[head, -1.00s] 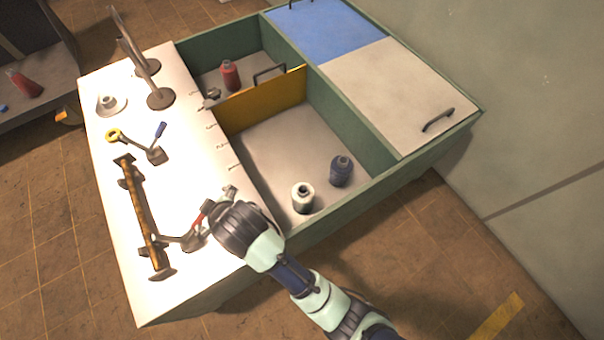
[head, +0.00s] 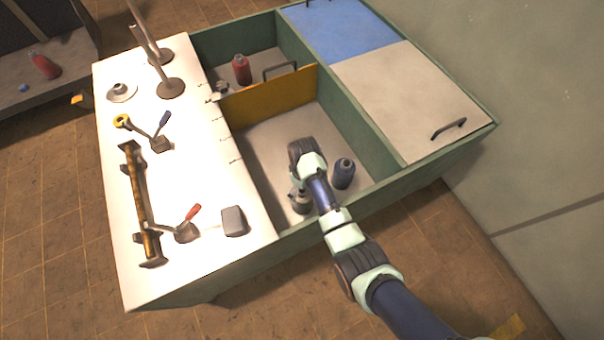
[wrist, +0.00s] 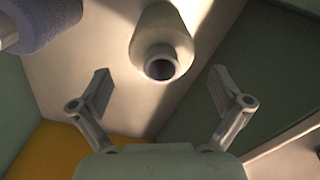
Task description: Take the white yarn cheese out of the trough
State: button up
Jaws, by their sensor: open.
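The white yarn cheese (head: 302,206) stands upright on the floor of the trough (head: 262,140), in the near compartment by the front wall. My gripper (head: 299,192) is over it, pointing down, and hides its top in the head view. In the wrist view the white cheese (wrist: 163,35) shows its hollow end, centred just ahead of the two spread fingers. My gripper (wrist: 160,75) is open and empty there, with a finger to each side of the cheese's line. Whether the fingertips reach its sides cannot be told.
A dark blue cheese (head: 344,173) stands close to the right; it also shows in the wrist view (wrist: 45,22). A yellow divider (head: 270,97) with a handle separates the far compartment, which holds a red cheese (head: 241,69). Tools lie on the white top (head: 185,265) at left.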

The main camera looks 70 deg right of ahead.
notch_tip(320, 180, down, 7)
jog(key=b, duration=0.4)
jog(key=shift+w, duration=0.2)
jog(key=shift+r, duration=0.15)
jog(key=c, duration=1.6)
notch_tip(320, 180, up, 32)
jog(key=p, duration=2.3)
jog(key=shift+f+p, duration=0.25)
jog(key=shift+p, duration=0.1)
jog(key=shift+w+a, duration=0.1)
